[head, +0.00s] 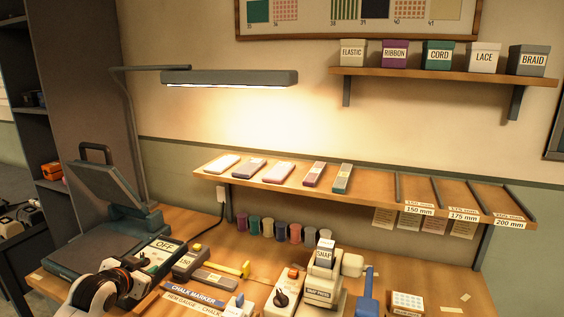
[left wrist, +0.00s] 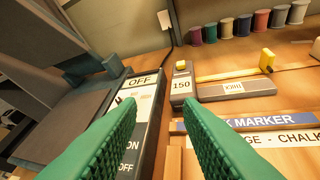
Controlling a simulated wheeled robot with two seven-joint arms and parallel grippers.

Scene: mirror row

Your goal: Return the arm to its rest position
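My left gripper (head: 132,280) is at the lower left of the head view, low over the front of the bench beside the press with the OFF label (head: 165,246). In the left wrist view its two green fingers (left wrist: 160,105) are spread apart with nothing between them. The press's switch panel (left wrist: 141,84) lies beyond the left finger. A grey gauge marked 150 (left wrist: 181,84) stands just beyond the gap, apart from the fingers. My right gripper is not in view.
A chalk marker sign (head: 195,295) and a yellow-ended tool (head: 228,268) lie right of the gripper. A snap press (head: 325,275) stands farther right. A sloped shelf (head: 375,185) and a lamp (head: 230,78) overhang the bench. Spools (left wrist: 245,22) line the back.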

